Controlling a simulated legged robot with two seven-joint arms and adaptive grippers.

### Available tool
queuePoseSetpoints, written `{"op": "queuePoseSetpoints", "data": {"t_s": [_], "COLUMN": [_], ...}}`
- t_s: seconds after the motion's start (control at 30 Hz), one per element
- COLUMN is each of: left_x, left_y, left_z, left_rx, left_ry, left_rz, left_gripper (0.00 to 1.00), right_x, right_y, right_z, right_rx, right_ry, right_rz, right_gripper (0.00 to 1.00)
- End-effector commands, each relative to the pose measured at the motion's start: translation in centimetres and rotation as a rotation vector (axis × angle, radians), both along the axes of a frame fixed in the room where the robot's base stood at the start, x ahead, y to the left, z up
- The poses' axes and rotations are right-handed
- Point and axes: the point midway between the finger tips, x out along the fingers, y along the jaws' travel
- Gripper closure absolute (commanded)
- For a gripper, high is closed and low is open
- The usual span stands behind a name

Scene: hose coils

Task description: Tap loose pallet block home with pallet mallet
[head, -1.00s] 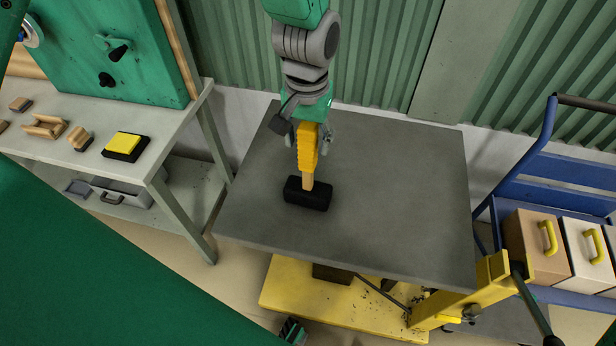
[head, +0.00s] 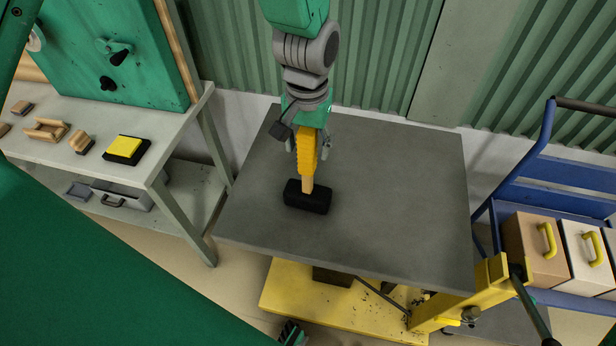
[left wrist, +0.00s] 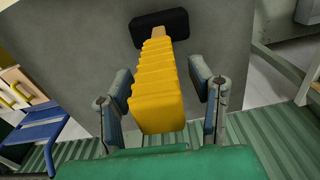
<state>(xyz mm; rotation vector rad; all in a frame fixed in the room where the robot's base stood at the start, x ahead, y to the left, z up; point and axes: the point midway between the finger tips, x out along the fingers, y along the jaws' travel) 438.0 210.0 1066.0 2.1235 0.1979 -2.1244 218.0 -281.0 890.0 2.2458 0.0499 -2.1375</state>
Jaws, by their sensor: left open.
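The mallet stands on the grey table (head: 400,190), its black head (head: 308,197) down and its ribbed yellow grip (head: 308,150) pointing up. A short bare wooden shaft shows between grip and head. My left gripper (head: 308,146) is above the table, open, with one finger on each side of the yellow grip. In the left wrist view the yellow grip (left wrist: 158,92) lies between the finger pads, with a gap at both sides. The black head (left wrist: 160,24) is beyond it. I cannot make out a pallet or a loose pallet block.
A pale workbench (head: 135,172) at left holds small wooden pieces (head: 46,129) and a yellow-topped black block (head: 125,149). A blue cart (head: 560,190) with handled boxes (head: 536,248) stands at right. A corrugated green wall (head: 370,60) is behind. The table's right half is clear.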

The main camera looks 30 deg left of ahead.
Motion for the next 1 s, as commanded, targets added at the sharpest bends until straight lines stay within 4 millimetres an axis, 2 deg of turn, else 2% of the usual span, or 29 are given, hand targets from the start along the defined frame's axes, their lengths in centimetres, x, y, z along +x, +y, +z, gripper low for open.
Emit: {"op": "queuePoseSetpoints", "data": {"t_s": [0.77, 0.87, 0.9, 1.0], "left_x": [-0.04, -0.04, -0.03, -0.03], "left_y": [-0.01, -0.01, -0.01, -0.01], "left_z": [-0.05, -0.05, -0.05, -0.04], "left_rx": [0.000, 0.000, 0.000, 0.000], "left_ry": [0.001, 0.001, 0.001, 0.001], "left_rz": [0.000, 0.000, 0.000, 0.000], "left_gripper": [0.52, 0.83, 0.97, 1.00], "right_x": [0.00, 0.00, 0.00, 0.00], "right_y": [-0.01, -0.01, -0.01, -0.01], "right_z": [0.64, 0.64, 0.63, 0.63], "right_rx": [0.000, 0.000, 0.000, 0.000], "right_ry": [0.000, 0.000, 0.000, 0.000], "right_rz": [0.000, 0.000, 0.000, 0.000], "right_gripper": [0.71, 0.71, 0.71, 0.71]}}
